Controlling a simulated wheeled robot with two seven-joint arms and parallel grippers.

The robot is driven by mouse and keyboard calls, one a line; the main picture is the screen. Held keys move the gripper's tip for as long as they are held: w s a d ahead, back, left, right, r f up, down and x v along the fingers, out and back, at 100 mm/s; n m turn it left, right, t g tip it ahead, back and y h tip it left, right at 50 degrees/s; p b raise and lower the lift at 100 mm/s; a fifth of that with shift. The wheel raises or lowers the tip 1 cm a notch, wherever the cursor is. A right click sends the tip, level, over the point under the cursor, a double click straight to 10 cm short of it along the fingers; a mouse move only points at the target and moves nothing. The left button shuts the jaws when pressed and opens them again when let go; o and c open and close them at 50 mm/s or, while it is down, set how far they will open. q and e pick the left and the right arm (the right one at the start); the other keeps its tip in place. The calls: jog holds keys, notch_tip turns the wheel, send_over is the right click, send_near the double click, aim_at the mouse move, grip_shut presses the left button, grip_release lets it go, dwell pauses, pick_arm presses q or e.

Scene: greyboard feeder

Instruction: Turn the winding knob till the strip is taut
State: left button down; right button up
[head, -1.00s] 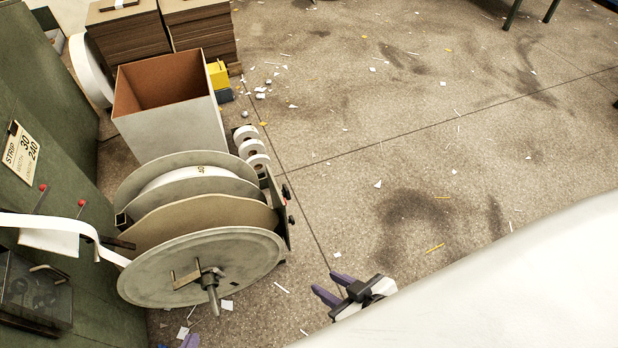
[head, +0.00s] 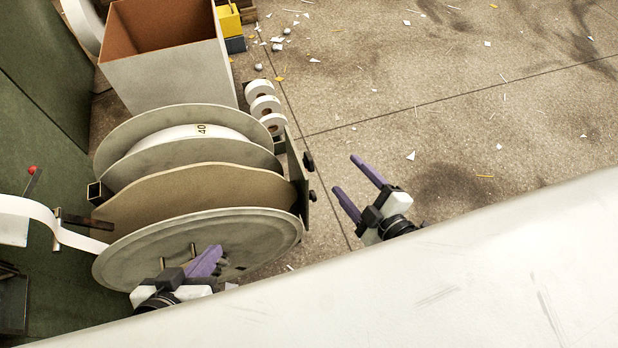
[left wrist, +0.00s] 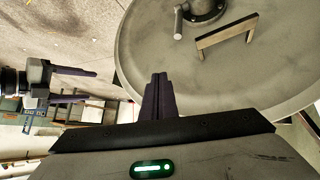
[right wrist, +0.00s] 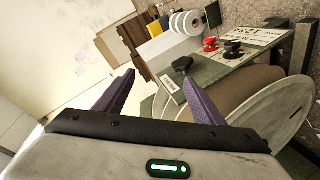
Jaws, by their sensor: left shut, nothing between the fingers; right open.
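The large grey reel (head: 120,265) stands at the lower left. In the left wrist view its face shows a hub with a peg-like winding knob (left wrist: 178,22) and a bracket (left wrist: 225,40); in the head view my left gripper covers the knob. The white strip (head: 38,208) runs from the green cabinet in a bend past a dark guide bar to the reel. My left gripper (head: 213,250) is shut and empty in front of the reel's face, its fingertips (left wrist: 158,78) apart from the knob. My right gripper (head: 343,173) is open and empty, right of the reel stand.
Black knobs (head: 308,160) sit on the stand's side plate (head: 298,185). Small white rolls (head: 263,105) and an open box (head: 165,60) stand behind. The green cabinet (head: 50,130) is at left. A pale surface (head: 450,270) fills the front. The floor at right is mostly clear, with paper scraps.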

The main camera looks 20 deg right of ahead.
aim_at(309, 162)
jog(key=w+a+f+n+t+y+b, duration=0.15)
jog(key=w+f+n+y+b, duration=0.25)
jog(key=f+n+b, duration=0.5)
pick_arm(q)
jog(key=d+h, duration=0.1)
jog(key=d+f+h+b, duration=0.1)
jog(key=d, duration=0.2)
jog(key=shift+d+f+m+t+h+b, duration=0.25)
jog(key=shift+f+m+t+h+b, duration=0.05)
jog(key=shift+f+h+b, duration=0.1)
pick_arm(e)
jog(key=shift+n+g, duration=0.25)
jog(key=shift+n, duration=0.05)
jog(key=x, duration=0.6)
jog(key=r+x, duration=0.1)
jog(key=x, duration=0.3)
jog(key=shift+s+a+r, duration=0.1)
jog(key=shift+a, duration=0.1)
